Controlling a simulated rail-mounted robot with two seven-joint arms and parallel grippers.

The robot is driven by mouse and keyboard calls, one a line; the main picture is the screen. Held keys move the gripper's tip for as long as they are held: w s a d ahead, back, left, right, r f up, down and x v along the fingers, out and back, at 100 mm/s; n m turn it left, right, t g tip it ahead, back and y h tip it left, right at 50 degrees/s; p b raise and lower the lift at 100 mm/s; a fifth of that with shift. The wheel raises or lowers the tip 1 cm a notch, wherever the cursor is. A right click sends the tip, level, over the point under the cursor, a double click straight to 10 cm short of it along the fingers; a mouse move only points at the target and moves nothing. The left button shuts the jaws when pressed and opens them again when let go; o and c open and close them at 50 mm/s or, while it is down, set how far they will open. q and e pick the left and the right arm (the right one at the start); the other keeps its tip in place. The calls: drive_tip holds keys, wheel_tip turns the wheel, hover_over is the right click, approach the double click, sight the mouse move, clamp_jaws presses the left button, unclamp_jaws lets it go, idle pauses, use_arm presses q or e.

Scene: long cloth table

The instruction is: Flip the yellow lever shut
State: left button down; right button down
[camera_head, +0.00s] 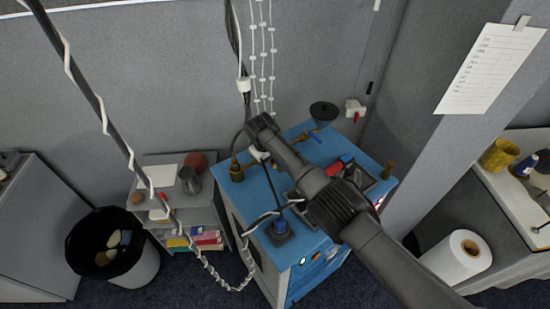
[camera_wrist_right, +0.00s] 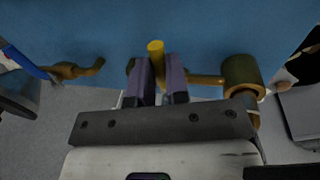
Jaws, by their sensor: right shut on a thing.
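The yellow lever (camera_wrist_right: 155,52) shows in the right wrist view as a short yellow post with a rounded end, standing between the two fingers of my right gripper (camera_wrist_right: 159,72). The fingers are shut on it. To the right of it, a thin brass stem leads to a thick brass cylinder (camera_wrist_right: 240,75). In the head view, my right arm reaches over the blue cabinet (camera_head: 262,200) from the lower right, and I cannot make out the lever there. My left gripper is in neither view.
A brass fitting (camera_head: 236,172) stands on the cabinet's left edge and another (camera_head: 388,171) on its right. A red-handled part (camera_head: 340,165) lies beside my arm. A black bin (camera_head: 108,243) and a low shelf stand left; a paper roll (camera_head: 465,250) is at right.

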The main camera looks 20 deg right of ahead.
drive_tip(key=shift+a+m, duration=0.25)
drive_tip(key=shift+m, duration=0.15)
idle(0.3)
drive_tip(key=c, duration=1.1)
unclamp_jaws()
wheel_tip(320, 180, up, 14)
drive_tip(key=a, duration=0.2)
drive_tip(key=shift+s+a+f+b, duration=0.25)
drive_tip(key=shift+a+b, duration=0.1)
drive_tip(key=shift+b, duration=0.1)
drive_tip(key=shift+w, duration=0.1)
